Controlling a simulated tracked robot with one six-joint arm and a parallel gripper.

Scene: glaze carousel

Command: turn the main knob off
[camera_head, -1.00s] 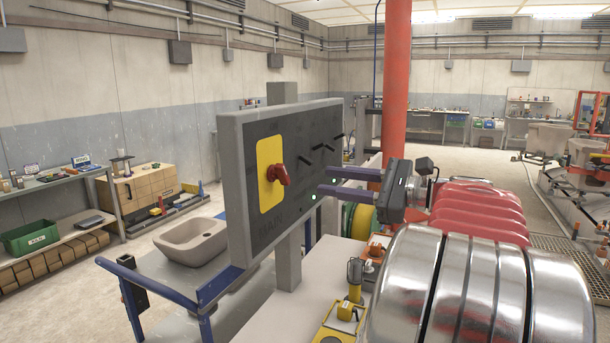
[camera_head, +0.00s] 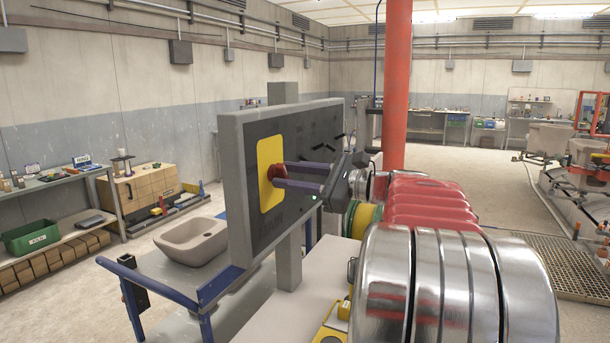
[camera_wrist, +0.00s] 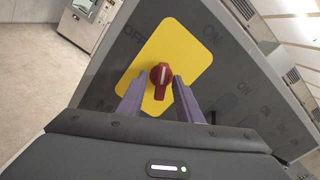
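The main knob is a red rotary handle (camera_wrist: 161,78) with a pale line along it, on a yellow plate (camera_wrist: 170,52) in a grey panel. In the wrist view, "OFF" and "ON" are lettered beside the plate. In the head view the knob (camera_head: 273,173) is partly hidden by my fingers. My gripper (camera_head: 281,175) has its two purple fingers apart, with the tips at the knob. In the wrist view my gripper (camera_wrist: 158,90) has a finger on each side of the knob's lower part. I see gaps there; contact cannot be told.
The grey panel (camera_head: 236,190) stands on a post and has several small black levers (camera_head: 328,143) to the right. A red column (camera_head: 396,85) rises behind my arm.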

